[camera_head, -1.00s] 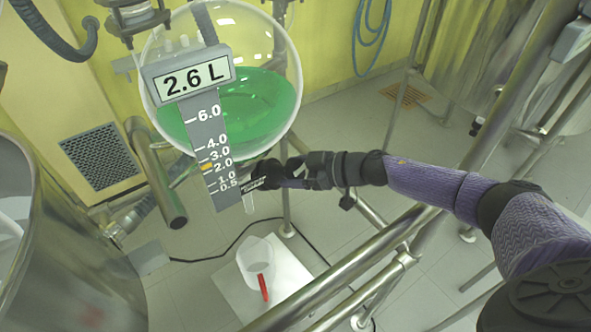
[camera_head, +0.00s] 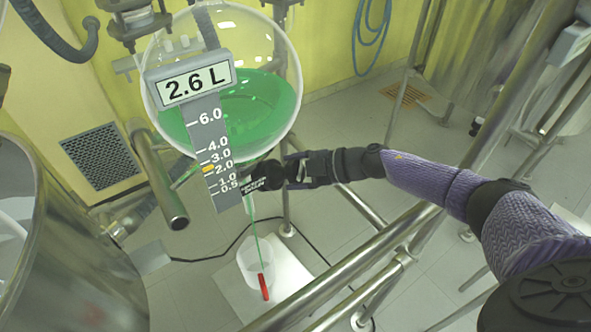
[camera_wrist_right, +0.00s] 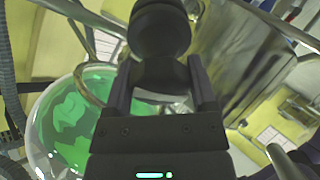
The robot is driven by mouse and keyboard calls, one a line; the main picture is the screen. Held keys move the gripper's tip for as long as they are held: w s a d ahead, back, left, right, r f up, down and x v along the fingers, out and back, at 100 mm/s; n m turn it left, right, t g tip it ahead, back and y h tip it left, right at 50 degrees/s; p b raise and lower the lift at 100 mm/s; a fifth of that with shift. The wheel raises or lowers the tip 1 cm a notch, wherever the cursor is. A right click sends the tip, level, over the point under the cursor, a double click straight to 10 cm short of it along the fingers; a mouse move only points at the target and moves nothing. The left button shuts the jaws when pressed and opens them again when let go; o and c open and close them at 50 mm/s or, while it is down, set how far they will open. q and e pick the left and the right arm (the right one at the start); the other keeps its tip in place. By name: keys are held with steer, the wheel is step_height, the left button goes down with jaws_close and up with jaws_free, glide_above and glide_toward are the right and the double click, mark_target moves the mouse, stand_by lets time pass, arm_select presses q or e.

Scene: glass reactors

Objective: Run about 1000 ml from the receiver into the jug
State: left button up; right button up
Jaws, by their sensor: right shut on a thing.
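The receiver (camera_head: 270,55) is a round glass vessel holding green liquid; it also shows in the right wrist view (camera_wrist_right: 45,125). Its display (camera_head: 195,80) reads 2.6 L above a grey scale with an orange mark between 2.0 and 3.0. My right gripper (camera_head: 275,173) is shut on the dark drain valve handle (camera_wrist_right: 162,45) below the receiver. A thin green stream (camera_head: 256,228) falls from the outlet into the jug. The jug (camera_head: 253,256) is translucent white with a red handle (camera_head: 264,286) and stands on the floor plate. My left gripper is not in view.
The white plate (camera_head: 297,275) lies under the jug. Steel frame tubes (camera_head: 350,270) cross in front of it. A large steel vessel (camera_head: 75,265) stands at the left. A black cable (camera_head: 215,257) runs along the floor.

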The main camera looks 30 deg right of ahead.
steer(key=n, duration=0.5)
steer(key=shift+g, duration=0.3)
steer(key=n, duration=0.3)
steer(key=shift+w+n, duration=0.1)
steer(key=shift+n, duration=0.2)
steer(key=n, duration=0.4)
steer(key=shift+r+g+h, duration=0.1)
steer(key=shift+g+h, duration=0.3)
steer(key=shift+n, duration=1.8)
steer(key=shift+h, duration=0.3)
steer(key=o, duration=1.2)
steer(key=shift+c, duration=0.2)
steer(key=v, duration=1)
